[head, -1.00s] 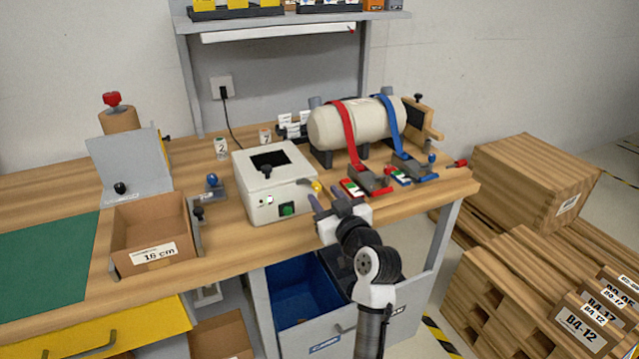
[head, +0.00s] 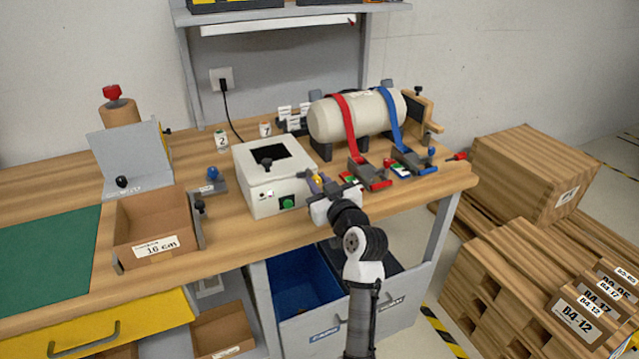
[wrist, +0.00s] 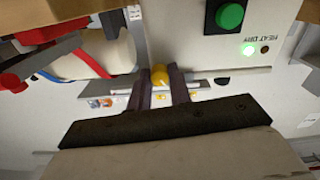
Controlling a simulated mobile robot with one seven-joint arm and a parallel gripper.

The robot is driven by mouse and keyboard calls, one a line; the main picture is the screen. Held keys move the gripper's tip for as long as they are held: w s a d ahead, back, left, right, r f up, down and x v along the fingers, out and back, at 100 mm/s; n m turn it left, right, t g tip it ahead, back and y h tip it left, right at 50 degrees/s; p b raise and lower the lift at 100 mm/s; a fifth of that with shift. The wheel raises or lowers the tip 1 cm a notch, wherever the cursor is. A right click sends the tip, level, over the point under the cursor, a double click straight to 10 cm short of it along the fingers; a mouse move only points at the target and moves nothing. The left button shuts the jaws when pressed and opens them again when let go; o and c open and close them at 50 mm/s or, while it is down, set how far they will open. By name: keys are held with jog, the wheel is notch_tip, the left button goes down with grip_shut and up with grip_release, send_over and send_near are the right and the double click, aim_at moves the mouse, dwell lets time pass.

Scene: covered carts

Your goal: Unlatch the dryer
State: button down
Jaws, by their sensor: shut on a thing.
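The dryer (head: 269,191) is a white box on the bench with a dark window and a black knob (head: 266,163) on its top. Its lid looks closed. A green button (head: 287,203) is on its front; the wrist view shows this button (wrist: 229,15) beside a lit green lamp and "HEAT DRY" lettering. A yellow latch knob (wrist: 159,76) is at the dryer's right front corner. My gripper (head: 318,181) is at that corner, its two fingers either side of the yellow knob and shut on it. The fingers partly hide the latch.
Right of the dryer, a cream tank (head: 355,116) is held by red and blue straps with buckles (head: 370,176) near my gripper. A cardboard bin (head: 154,232) stands to the left. An open blue-lined drawer (head: 300,285) is below the bench edge.

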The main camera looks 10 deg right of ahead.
jog(key=shift+r+m, duration=0.1)
jog(key=shift+m, duration=0.3)
jog(key=m+p, duration=0.1)
jog(key=m, duration=0.2)
jog(key=shift+m, duration=0.4)
jog(key=shift+d+r+m+p, duration=0.1)
jog(key=shift+m+p, duration=0.65)
jog(key=shift+m, duration=1.35)
jog(key=shift+d+r, duration=0.1)
jog(key=c, duration=1.3)
grip_release()
jog(key=shift+d, duration=0.1)
jog(key=shift+s+f, duration=0.1)
jog(key=shift+f, duration=0.15)
